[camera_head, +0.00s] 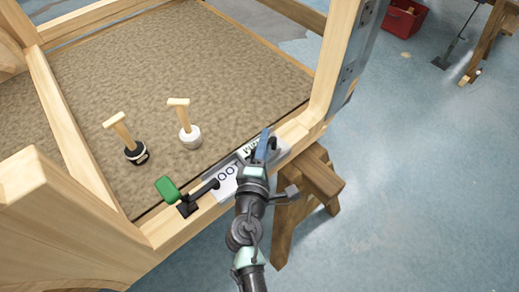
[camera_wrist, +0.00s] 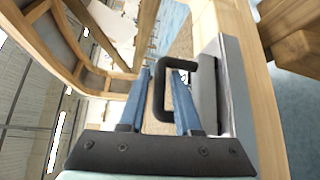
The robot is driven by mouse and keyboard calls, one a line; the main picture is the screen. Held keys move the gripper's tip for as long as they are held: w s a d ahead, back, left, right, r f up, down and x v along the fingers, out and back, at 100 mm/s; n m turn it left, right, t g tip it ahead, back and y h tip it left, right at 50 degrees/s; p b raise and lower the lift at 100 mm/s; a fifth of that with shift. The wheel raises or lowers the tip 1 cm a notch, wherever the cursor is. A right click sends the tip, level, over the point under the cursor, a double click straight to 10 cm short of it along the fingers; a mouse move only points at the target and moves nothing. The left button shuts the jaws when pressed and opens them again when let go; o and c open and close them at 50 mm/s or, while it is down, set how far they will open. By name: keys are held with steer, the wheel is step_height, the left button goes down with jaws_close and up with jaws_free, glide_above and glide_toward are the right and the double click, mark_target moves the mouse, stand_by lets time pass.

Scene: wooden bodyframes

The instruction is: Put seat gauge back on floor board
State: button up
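A flat pale plate with large dark letters (camera_head: 228,184) lies along the wooden sill; I cannot tell whether it is the seat gauge. The floor board (camera_head: 185,75) is the wide brown textured panel inside the wooden frame. My gripper (camera_head: 265,146) has blue fingers and is at the sill beside the lettered plate. In the wrist view my two fingers (camera_wrist: 161,85) stand either side of a bar of a black looped handle (camera_wrist: 179,61). The handle is fixed to a grey plate (camera_wrist: 236,85). Whether the fingers press on the bar is unclear.
On the floor board stand a black-based piece (camera_head: 136,153) and a white-based piece (camera_head: 190,137), each with a wooden handle. A green block (camera_head: 167,189) is by the sill. A wooden trestle (camera_head: 309,190) stands outside. A red bin (camera_head: 405,17) is far right.

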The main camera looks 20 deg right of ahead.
steer(key=shift+c, duration=0.3)
jaws_close()
stand_by(1.1)
